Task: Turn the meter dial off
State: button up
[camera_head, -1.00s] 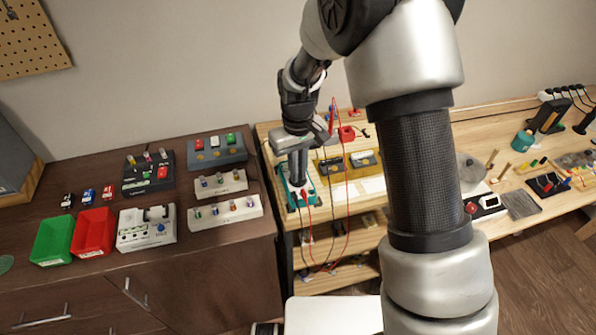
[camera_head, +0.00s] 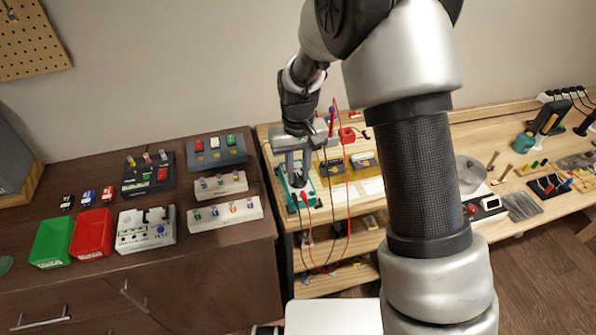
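The meter (camera_head: 291,199) is a teal-edged box with a dark face on the light wooden bench, left of centre in the head view. Red and black leads run from its lower end. My gripper (camera_head: 298,183) points down over the meter, with its fingers at the dial area. Two fingers show with a gap between them. The dial itself is hidden or too small to make out, so its setting and any contact with my fingers cannot be told.
A yellow block (camera_head: 333,171) and a red clamp (camera_head: 347,135) stand right of the meter. A red lead (camera_head: 348,215) hangs over the bench front. The dark cabinet at left holds a green bin (camera_head: 51,242), a red bin (camera_head: 92,235) and several switch boxes.

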aim_at(299, 178)
jog(key=shift+o, duration=0.4)
notch_tip(299, 178, up, 17)
jog(key=shift+r+p, duration=0.2)
jog(key=shift+p, duration=0.15)
jog(key=shift+r, duration=0.1)
jog(key=s+d+r+m+t+p, duration=0.1)
jog(key=s+d+r+t, duration=0.1)
jog(key=s+d+r, duration=0.2)
jog(key=s+d+r+m+t+p, duration=0.1)
jog(key=s+d+r, duration=0.3)
jog(key=s, duration=0.7)
jog(key=s+d+r+m+t+p, duration=0.1)
jog(key=s+d+r+t+p, duration=0.1)
jog(key=s+d+r, duration=0.3)
jog(key=s+d, duration=0.1)
jog(key=s, duration=0.1)
jog(key=shift+s+t, duration=0.3)
jog(key=shift+s, duration=0.05)
